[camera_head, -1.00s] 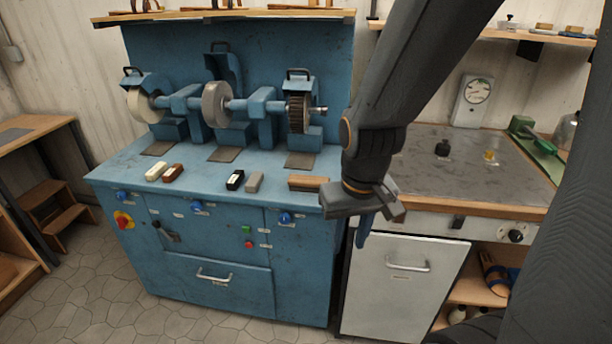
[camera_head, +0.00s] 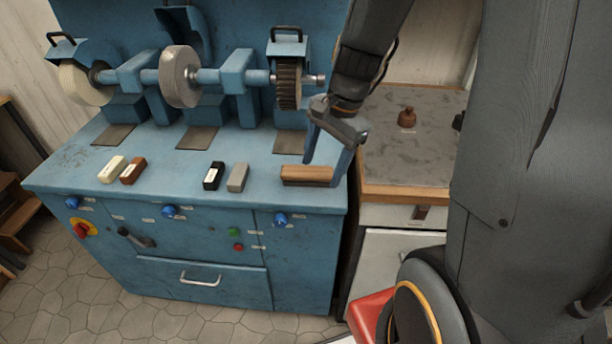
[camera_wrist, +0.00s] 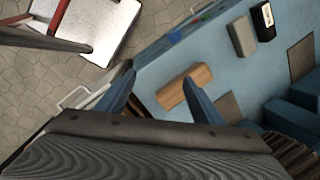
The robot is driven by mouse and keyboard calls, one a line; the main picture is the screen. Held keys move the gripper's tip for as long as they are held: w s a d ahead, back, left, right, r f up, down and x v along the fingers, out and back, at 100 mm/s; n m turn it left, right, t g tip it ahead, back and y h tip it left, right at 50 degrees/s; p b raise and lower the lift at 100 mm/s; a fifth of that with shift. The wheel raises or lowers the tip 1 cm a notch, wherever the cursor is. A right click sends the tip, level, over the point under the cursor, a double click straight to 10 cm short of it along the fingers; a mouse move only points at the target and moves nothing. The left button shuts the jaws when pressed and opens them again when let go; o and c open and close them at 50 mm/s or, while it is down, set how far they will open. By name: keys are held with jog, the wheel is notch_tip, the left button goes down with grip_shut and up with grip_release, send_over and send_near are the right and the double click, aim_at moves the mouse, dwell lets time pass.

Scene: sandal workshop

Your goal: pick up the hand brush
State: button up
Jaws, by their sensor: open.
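The hand brush (camera_head: 305,173), a light wooden block with a darker underside, lies near the front right corner of the blue bench. My gripper (camera_head: 322,172) is open and points down at the brush's right end, with one finger in front of the machine side and one to the right. In the wrist view the brush (camera_wrist: 182,88) shows between the two blue fingers (camera_wrist: 158,76), nearer the right finger, which overlaps its edge. The gripper holds nothing. I cannot tell how high the fingertips are above the bench or whether they touch the brush.
Polishing bars, the grey one (camera_head: 238,178) and black one (camera_head: 213,176), lie to the left on the bench (camera_head: 180,200). The brush wheel (camera_head: 289,85) stands behind. A grey-topped counter (camera_head: 415,155) adjoins on the right. A red-framed object (camera_head: 370,315) stands on the floor.

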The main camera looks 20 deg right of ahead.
aim_at(307, 170)
jog(key=w+m, duration=0.2)
jog(key=m, duration=0.1)
jog(key=w+d+f+m+y, duration=0.1)
jog(key=w+m, duration=0.1)
jog(key=m, duration=0.1)
jog(key=w+f+m+y, duration=0.1)
jog(key=w+m, duration=0.1)
jog(key=m, duration=0.1)
jog(key=shift+w+d+t+b, duration=0.3)
jog(key=shift+w+t+b, duration=0.1)
jog(key=shift+w+p+x, duration=0.1)
jog(key=shift+p+x, duration=0.25)
jog(key=shift+x, duration=1.55)
jog(key=shift+w+p+x, duration=0.15)
jog(key=shift+p+x, duration=0.15)
jog(key=shift+x, duration=1.55)
jog(key=c, duration=1.2)
notch_tip(307, 170, up, 10)
jog(key=shift+r+b, duration=0.1)
jog(key=shift+b, duration=0.25)
